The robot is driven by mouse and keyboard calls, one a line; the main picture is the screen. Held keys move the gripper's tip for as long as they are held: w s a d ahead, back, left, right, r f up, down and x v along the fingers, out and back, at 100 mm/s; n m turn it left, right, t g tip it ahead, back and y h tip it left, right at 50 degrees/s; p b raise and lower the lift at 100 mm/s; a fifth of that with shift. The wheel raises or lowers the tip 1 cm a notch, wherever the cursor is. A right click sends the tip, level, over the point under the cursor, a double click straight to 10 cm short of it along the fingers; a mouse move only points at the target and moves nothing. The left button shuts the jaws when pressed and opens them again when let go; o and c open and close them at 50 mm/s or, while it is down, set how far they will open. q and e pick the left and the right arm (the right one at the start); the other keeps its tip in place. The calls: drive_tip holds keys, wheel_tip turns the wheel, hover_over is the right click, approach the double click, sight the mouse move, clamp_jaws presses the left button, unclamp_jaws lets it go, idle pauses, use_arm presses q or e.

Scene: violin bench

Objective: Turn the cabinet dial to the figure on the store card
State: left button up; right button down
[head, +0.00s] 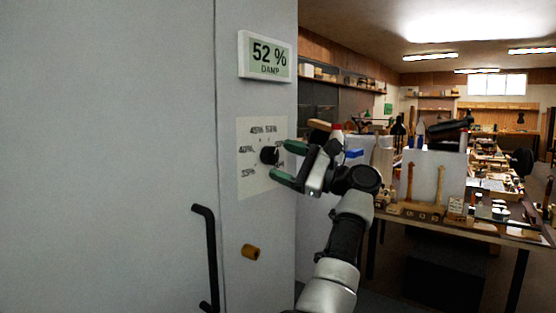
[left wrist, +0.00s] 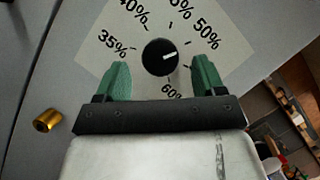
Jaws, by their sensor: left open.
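The black cabinet dial (head: 269,156) sits on a pale scale plate (head: 262,185) on the grey cabinet (head: 115,150). In the left wrist view, the dial (left wrist: 158,60) has a white mark pointing right and slightly up, past the 50% figure. The figures 35%, 40%, 50% and part of 60% show there; the right finger covers part of the scale. My left gripper (head: 285,162) is open in front of the dial, its green fingers on either side of it. Contact cannot be told. I cannot make out a store card.
A display (head: 266,57) above the dial reads 52% DAMP. A black door handle (head: 208,255) and a brass-coloured stub (head: 250,252) stick out from the cabinet below. A workbench (head: 500,232) with tools and wooden parts stands to the right.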

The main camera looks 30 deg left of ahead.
use_arm(q)
drive_tip(key=v, duration=0.8)
drive_tip(key=shift+d, duration=0.3)
use_arm(e)
drive_tip(key=shift+s, duration=0.1)
